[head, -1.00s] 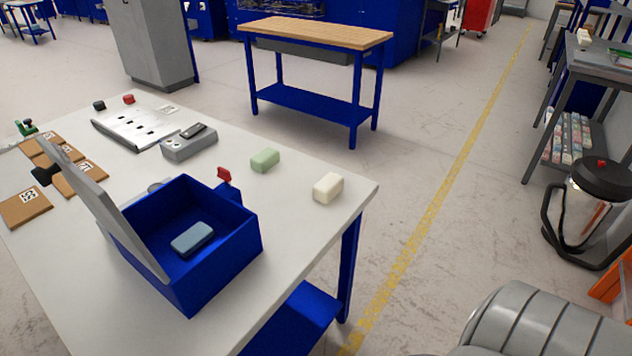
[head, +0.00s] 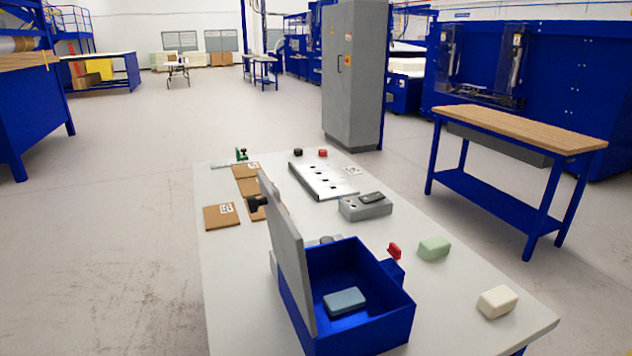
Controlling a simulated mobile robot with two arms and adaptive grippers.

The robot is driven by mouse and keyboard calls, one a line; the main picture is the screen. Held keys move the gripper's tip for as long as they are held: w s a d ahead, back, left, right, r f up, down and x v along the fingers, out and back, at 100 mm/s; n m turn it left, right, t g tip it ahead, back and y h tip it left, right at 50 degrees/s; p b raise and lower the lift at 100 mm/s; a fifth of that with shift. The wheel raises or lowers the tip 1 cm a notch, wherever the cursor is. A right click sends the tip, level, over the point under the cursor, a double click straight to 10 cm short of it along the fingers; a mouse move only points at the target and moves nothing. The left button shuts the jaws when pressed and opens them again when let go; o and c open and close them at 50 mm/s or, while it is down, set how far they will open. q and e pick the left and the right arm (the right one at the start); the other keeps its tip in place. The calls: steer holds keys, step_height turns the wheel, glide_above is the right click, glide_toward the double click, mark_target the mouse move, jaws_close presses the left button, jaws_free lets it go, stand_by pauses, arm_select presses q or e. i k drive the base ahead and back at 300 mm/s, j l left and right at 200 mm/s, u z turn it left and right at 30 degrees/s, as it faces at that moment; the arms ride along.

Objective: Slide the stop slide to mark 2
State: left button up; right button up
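The stop slide is not clearly told apart at this size, and no mark numbers are legible. A silver plate with several dark slots or marks (head: 322,181) lies flat at the far middle of the table. Neither of my grippers is in view.
The white table (head: 232,290) bears a blue box (head: 375,332) with its grey lid (head: 287,255) raised and a blue-grey block (head: 344,301) inside. Green (head: 434,248) and cream (head: 497,301) blocks, a grey device (head: 365,207) and brown pads (head: 221,215) lie around it.

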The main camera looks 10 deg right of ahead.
mark_target(242, 157)
steer(key=z, duration=0.15)
steer(key=l+z, duration=0.3)
steer(key=i+l+z, duration=0.15)
steer(key=l+z, duration=0.15)
steer(key=l, duration=0.2)
steer(key=i+l+z, duration=0.15)
steer(key=l+z, duration=0.15)
steer(key=i+l+z, duration=0.4)
steer(key=l, duration=0.15)
steer(key=i+l+z, duration=0.6)
steer(key=i+z, duration=0.25)
steer(key=i, duration=0.2)
steer(key=i+u, duration=0.75)
steer(key=i+l+u, duration=0.25)
steer(key=i+u, duration=0.15)
steer(key=i+j+u, duration=0.25)
steer(key=u, duration=0.15)
steer(key=i+j+u, duration=0.1)
steer(key=i+u, duration=0.7)
steer(key=i+l+u, duration=0.2)
steer(key=i+u, duration=0.2)
steer(key=i+l+u, duration=0.15)
steer(key=i, duration=0.35)
steer(key=i+l+u, duration=0.2)
steer(key=i, duration=0.3)
steer(key=i+l+u, duration=0.15)
steer(key=i, duration=0.35)
steer(key=i+l+u, duration=0.15)
steer(key=i+l, duration=0.15)
steer(key=i, duration=0.2)
